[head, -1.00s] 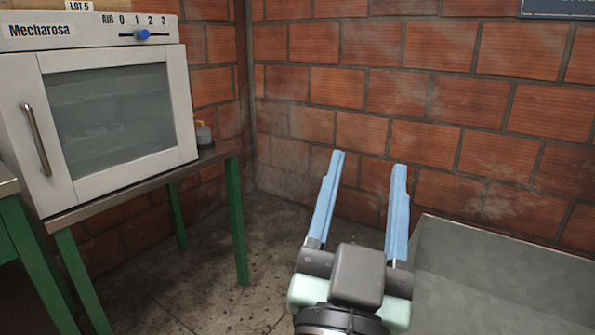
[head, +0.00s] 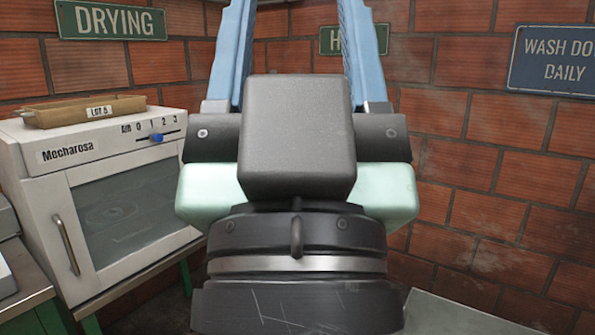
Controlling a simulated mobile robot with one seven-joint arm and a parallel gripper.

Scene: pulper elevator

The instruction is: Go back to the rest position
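My gripper (head: 298,45) stands large in the middle of the head view, close to the camera. Its two blue fingers point up and are spread wide apart. The fingertips are cut off by the top edge of the picture. My gripper touches nothing that I can see.
A white Mecharosa oven (head: 130,205) with a closed glass door stands on a green-legged table at left. A wooden tray (head: 85,110) labelled LOT 5 lies on top. A grey surface (head: 460,318) shows at lower right. Brick walls carry a DRYING sign (head: 112,20) and a WASH DOWN DAILY sign (head: 553,60).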

